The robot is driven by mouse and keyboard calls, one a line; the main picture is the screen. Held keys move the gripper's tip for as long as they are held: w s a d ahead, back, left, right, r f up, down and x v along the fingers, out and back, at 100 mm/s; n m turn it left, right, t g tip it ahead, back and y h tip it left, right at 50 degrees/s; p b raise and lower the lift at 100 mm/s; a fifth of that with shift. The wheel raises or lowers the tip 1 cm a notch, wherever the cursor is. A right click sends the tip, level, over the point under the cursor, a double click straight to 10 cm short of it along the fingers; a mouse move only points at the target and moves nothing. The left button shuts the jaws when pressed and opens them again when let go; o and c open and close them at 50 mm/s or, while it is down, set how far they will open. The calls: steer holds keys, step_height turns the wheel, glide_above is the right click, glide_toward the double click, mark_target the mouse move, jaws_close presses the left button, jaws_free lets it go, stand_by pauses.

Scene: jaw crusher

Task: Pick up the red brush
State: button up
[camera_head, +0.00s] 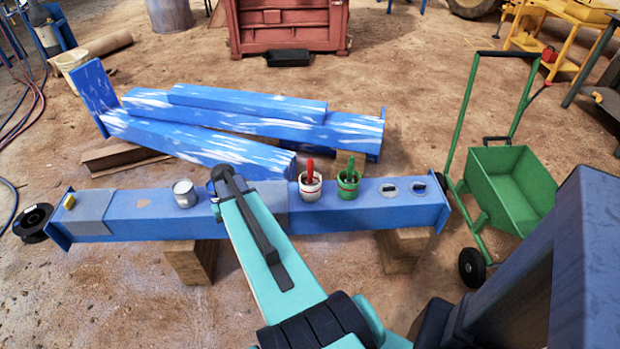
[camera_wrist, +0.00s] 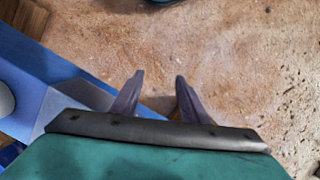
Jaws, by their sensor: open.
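In the head view, a red brush (camera_head: 310,168) stands handle up in a white can (camera_head: 310,190) with red on it, on a blue beam (camera_head: 340,214). My gripper's fingers are mostly hidden behind my arm in the head view, left of both cans. In the wrist view my gripper (camera_wrist: 159,80) is open and empty, with brown ground between and beyond the fingers. The blue beam (camera_wrist: 75,90) lies at the left there. No brush shows in the wrist view.
A grey can (camera_head: 184,194) stands on the beam left of my arm. Two round lids (camera_head: 389,190) lie at its right end. Blue beams (camera_head: 240,118) are stacked behind. A green cart (camera_head: 510,180) stands at the right. A wooden block (camera_head: 403,250) supports the beam.

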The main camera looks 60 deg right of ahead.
steer(key=s+d+r+m+t, duration=0.1)
steer(key=d+r, duration=0.5)
steer(key=d, duration=0.3)
steer(key=d+r+m, duration=0.2)
steer(key=d+r, duration=0.4)
steer(key=d, duration=0.2)
step_height(320, 180, up, 11)
steer(key=m+t+h, duration=0.1)
steer(key=m, duration=0.1)
glide_above(308, 158)
steer(key=shift+s+f, duration=0.1)
steer(key=shift+s, duration=0.05)
steer(key=shift+f, duration=0.1)
steer(key=shift+f, duration=4.3)
steer(key=shift+f, duration=0.1)
steer(key=shift+s+d+f+p, duration=0.1)
steer(key=shift+f+p, duration=0.1)
steer(key=shift+f, duration=1.05)
steer(key=shift+s+d+f+p, duration=0.1)
steer(key=shift+f+p, duration=0.05)
steer(key=shift+f, duration=1.1)
